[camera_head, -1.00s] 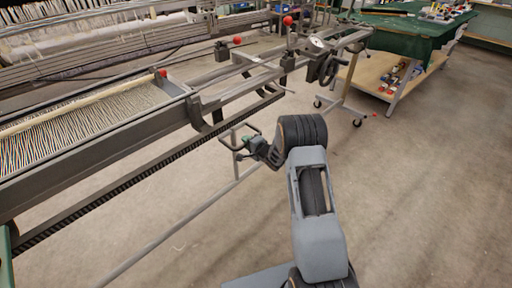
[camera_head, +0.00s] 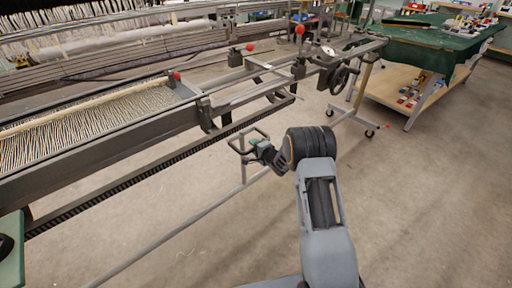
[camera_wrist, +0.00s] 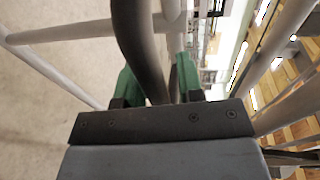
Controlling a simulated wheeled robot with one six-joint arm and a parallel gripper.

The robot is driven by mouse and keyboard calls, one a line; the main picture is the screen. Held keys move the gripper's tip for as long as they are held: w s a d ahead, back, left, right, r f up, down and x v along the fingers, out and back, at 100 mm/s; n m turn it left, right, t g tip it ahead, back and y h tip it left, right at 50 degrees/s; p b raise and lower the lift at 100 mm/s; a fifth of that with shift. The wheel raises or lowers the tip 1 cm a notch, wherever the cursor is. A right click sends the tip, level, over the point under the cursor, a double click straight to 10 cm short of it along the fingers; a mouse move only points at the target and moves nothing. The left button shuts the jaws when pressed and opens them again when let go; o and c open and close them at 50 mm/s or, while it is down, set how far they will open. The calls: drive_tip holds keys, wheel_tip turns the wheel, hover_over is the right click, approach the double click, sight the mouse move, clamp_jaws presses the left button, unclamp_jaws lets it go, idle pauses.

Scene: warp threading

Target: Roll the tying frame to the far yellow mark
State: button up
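The tying frame is a long grey metal frame (camera_head: 120,150) with striped warp threads (camera_head: 60,135) in it, running from lower left to upper right in the head view. A caster (camera_head: 369,133) shows under its far end. A dark loop handle (camera_head: 240,137) sticks out on its near side. My gripper (camera_head: 256,146) is at this handle. In the wrist view the green fingers (camera_wrist: 155,85) stand on both sides of the dark handle bar (camera_wrist: 140,40) and appear closed around it. The finger contact is partly hidden. I see no yellow mark.
A workbench with a green cover (camera_head: 425,45) and a lower wooden shelf stands at upper right, near the frame's far end. A green surface (camera_head: 12,265) is at the lower left edge. Bare concrete floor (camera_head: 440,210) is clear on the right.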

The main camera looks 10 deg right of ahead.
drive_tip(key=shift+o, duration=0.9)
drive_tip(key=shift+f, duration=0.1)
drive_tip(key=shift+d, duration=0.1)
drive_tip(key=p+v, duration=0.3)
drive_tip(key=v, duration=1)
drive_tip(key=shift+s, duration=0.4)
